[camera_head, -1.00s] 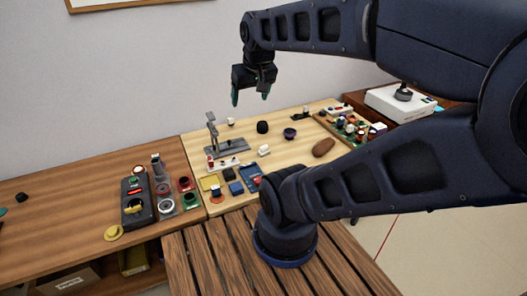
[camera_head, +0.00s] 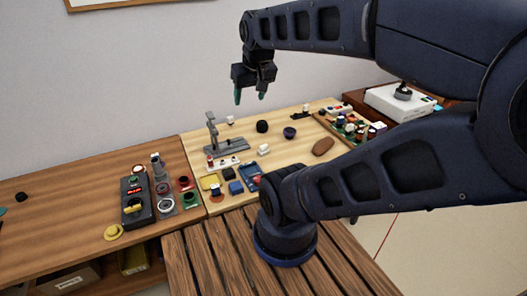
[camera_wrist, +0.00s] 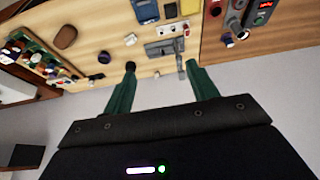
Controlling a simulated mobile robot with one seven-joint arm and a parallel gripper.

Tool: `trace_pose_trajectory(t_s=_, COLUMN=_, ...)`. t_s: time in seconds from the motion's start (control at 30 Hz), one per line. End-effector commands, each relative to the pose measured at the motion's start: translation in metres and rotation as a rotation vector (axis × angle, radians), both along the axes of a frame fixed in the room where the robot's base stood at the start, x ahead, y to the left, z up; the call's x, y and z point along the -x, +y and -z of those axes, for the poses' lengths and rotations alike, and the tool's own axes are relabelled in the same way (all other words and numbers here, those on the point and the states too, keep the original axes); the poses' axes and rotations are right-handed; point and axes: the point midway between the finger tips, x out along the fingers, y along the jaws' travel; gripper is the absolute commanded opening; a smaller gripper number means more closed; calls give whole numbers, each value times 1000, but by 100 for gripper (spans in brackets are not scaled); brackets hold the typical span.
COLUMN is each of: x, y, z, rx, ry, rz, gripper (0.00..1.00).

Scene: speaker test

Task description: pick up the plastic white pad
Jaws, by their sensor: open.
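Which thing is the plastic white pad is not certain. A small white block (camera_head: 263,149) lies near the middle of the light wooden table, and it also shows in the wrist view (camera_wrist: 130,40). A second small white piece (camera_head: 230,120) sits near the back edge; in the wrist view it shows (camera_wrist: 156,73) between my fingertips in the picture, farther off. My gripper (camera_head: 250,97) hangs high above the back of the table, fingers downward. In the wrist view my gripper (camera_wrist: 160,66) has its two green fingers apart, with nothing held.
A grey stand (camera_head: 226,147) rises left of the white block. A black cylinder (camera_head: 262,127), a dark blue bowl (camera_head: 289,132) and a brown oval (camera_head: 323,147) lie nearby. Button boxes (camera_head: 137,202) stand on the left table. A white box (camera_head: 399,103) is at right.

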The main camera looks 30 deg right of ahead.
Motion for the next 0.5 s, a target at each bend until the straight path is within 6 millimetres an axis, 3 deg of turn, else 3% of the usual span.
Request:
trace_pose_trajectory(t_s=0.17, x=-10, y=-4, z=4, rx=41, ry=17, rz=-33, gripper=58)
trace_pose_trajectory(t_s=0.5, x=-69, y=-31, z=36, rx=271, ry=134, rz=-284, gripper=58)
